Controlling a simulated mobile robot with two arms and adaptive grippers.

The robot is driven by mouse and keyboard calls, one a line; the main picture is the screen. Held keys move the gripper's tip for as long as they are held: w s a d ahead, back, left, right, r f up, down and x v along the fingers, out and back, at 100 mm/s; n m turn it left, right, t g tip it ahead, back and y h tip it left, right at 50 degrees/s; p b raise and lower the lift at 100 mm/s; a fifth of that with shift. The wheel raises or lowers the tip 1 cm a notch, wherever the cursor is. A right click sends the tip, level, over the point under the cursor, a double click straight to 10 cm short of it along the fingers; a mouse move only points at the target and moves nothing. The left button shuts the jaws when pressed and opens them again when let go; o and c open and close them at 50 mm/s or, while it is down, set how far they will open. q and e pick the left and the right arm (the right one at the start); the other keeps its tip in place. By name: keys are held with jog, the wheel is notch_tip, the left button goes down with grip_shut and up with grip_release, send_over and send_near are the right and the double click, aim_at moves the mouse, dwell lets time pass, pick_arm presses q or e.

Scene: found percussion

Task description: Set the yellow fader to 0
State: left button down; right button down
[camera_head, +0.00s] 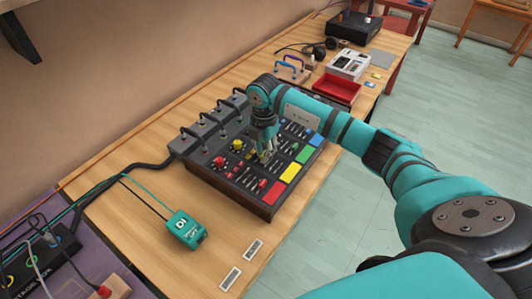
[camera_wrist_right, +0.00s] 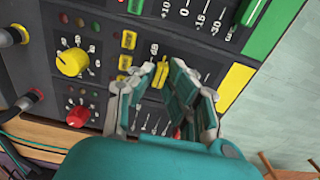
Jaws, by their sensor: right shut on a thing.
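The mixer (camera_head: 222,181) is a dark console with red, yellow, green and blue channel strips. My right gripper (camera_head: 265,157) reaches down onto its yellow strip. In the right wrist view, my right gripper (camera_wrist_right: 158,84) is shut on the yellow fader cap (camera_wrist_right: 161,74), which shows between its fingertips. The fader's scale is mostly hidden behind the fingers, so I cannot read its setting. A yellow knob (camera_wrist_right: 72,62) and two yellow buttons (camera_wrist_right: 128,40) lie on the same strip. My left gripper is not in view.
The red strip's knob (camera_wrist_right: 78,116) and the green strip's fader scale (camera_wrist_right: 205,14) flank the gripper. A teal DI box (camera_head: 186,230) stands left of the mixer on the table. A red tray (camera_head: 336,89) stands beyond it. Cables plug into the mixer's back.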

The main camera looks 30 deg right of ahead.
jog(key=shift+s+d, duration=0.1)
jog(key=shift+s, duration=0.1)
jog(key=c, duration=1.6)
grip_release()
jog(key=shift+s+r, duration=0.1)
jog(key=shift+o, duration=1.3)
jog(key=shift+r, duration=0.1)
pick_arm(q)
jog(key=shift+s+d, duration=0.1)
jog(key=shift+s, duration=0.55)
pick_arm(e)
notch_tip(320, 180, up, 12)
jog(key=shift+w+f, duration=0.2)
